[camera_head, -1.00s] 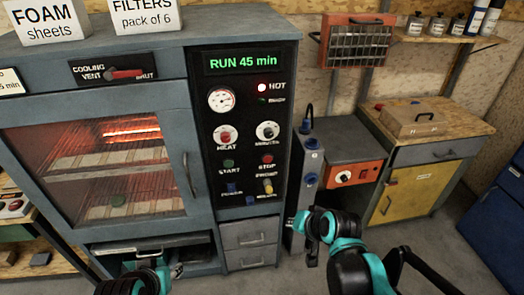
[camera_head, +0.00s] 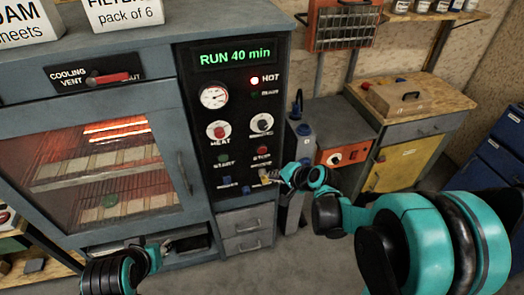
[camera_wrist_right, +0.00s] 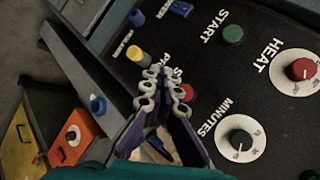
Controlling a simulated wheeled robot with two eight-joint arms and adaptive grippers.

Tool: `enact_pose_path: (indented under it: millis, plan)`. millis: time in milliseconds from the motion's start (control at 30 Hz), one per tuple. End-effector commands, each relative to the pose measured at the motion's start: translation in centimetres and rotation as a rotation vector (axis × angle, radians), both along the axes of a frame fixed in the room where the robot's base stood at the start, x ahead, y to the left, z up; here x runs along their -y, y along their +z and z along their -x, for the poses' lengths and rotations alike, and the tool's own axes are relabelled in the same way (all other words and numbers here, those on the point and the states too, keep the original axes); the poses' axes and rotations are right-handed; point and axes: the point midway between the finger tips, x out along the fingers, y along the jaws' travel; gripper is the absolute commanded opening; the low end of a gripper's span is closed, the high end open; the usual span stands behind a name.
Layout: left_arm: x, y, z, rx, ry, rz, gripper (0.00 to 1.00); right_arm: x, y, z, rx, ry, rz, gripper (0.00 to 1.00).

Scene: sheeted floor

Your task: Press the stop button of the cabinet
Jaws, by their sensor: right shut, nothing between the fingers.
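The cabinet (camera_head: 190,140) has a black control panel on its right side, with a lit display reading RUN 40 min. The red stop button (camera_head: 262,151) sits below the minutes dial. My right gripper (camera_head: 272,177) is shut and empty, just below and in front of the stop button. In the right wrist view the closed fingertips (camera_wrist_right: 165,85) partly cover the red stop button (camera_wrist_right: 188,91); I cannot tell whether they touch it. My left gripper (camera_head: 162,246) is low in front of the cabinet's lower opening; its jaw state is unclear.
The green start button (camera_head: 223,158) and heat dial (camera_head: 218,131) lie left of the stop button. A yellow knob (camera_wrist_right: 140,58) and blue switches are close to the fingers. An orange-fronted box (camera_head: 344,154) stands to the right.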

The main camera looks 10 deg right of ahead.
Motion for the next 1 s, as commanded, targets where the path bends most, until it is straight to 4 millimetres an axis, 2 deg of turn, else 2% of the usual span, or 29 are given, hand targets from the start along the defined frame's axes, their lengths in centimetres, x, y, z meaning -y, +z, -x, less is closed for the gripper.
enact_pose_path:
  millis: [233, 700, 1000]
  plan:
    - [0.0, -0.1, 0.0, 0.0, 0.0, 0.0, 0.4, -0.1, 0.0, -1.5, 0.0, 0.001, 0.0, 0.0]
    - [0.0, -0.4, 0.0, 0.0, 0.0, 0.0, 0.4, -0.3, 0.0, -7.6, 0.001, 0.001, 0.001, 0.0]
    - [0.0, -0.5, 0.0, 0.0, 0.0, 0.0, 0.4, -0.3, 0.0, -8.8, 0.0, 0.001, 0.001, 0.0]
